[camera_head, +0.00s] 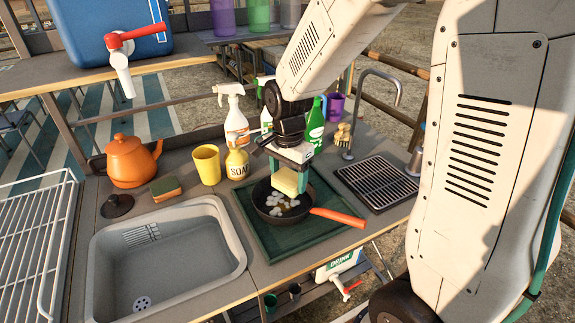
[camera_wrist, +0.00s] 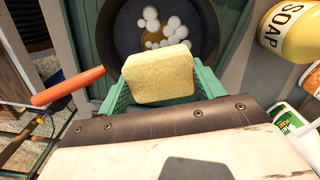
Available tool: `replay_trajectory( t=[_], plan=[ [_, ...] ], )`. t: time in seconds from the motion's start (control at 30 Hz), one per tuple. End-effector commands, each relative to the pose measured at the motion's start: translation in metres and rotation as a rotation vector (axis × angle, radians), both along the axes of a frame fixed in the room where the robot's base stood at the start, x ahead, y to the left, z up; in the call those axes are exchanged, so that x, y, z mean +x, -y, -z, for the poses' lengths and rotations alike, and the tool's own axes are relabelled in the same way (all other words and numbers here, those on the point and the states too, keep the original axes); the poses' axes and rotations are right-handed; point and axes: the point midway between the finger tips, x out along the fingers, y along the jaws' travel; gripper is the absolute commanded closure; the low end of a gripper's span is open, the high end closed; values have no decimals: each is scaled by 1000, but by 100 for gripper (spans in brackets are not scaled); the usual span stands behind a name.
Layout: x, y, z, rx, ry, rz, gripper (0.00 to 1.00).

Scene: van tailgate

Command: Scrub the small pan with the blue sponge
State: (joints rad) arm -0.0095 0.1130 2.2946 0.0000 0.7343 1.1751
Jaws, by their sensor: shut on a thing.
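My gripper (camera_head: 289,176) is shut on a yellow sponge (camera_head: 284,182), with its green fingers on either side. In the wrist view the yellow sponge (camera_wrist: 160,74) sits between the fingers, in front of the pan. The small dark pan (camera_head: 260,207) has an orange handle and lies on a green mat (camera_head: 278,244). White suds and a brownish patch show inside the pan, which also appears in the wrist view (camera_wrist: 122,38). The sponge is over the pan; I cannot tell whether it touches. No blue sponge is visible.
A sink (camera_head: 103,262) is left of the mat, with a sponge with a green face (camera_head: 165,187) behind it. A soap bottle (camera_head: 237,166), yellow cup (camera_head: 207,164) and spray bottle (camera_head: 235,125) stand behind the pan. A drain grate (camera_head: 376,183) and tap (camera_head: 398,91) are right.

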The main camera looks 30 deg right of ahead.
Motion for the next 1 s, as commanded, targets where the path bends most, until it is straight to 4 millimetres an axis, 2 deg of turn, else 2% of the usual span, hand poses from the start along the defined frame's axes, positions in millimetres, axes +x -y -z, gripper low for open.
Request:
replay_trajectory(
  t=[0.2, 0.4, 1.0],
  plan=[
    [0, 2, -21, 0, 3, 3, 54],
    [0, 3, -32, -1, 1, 5, 54],
    [0, 3, -32, 0, 0, 5, 54]
  ],
)
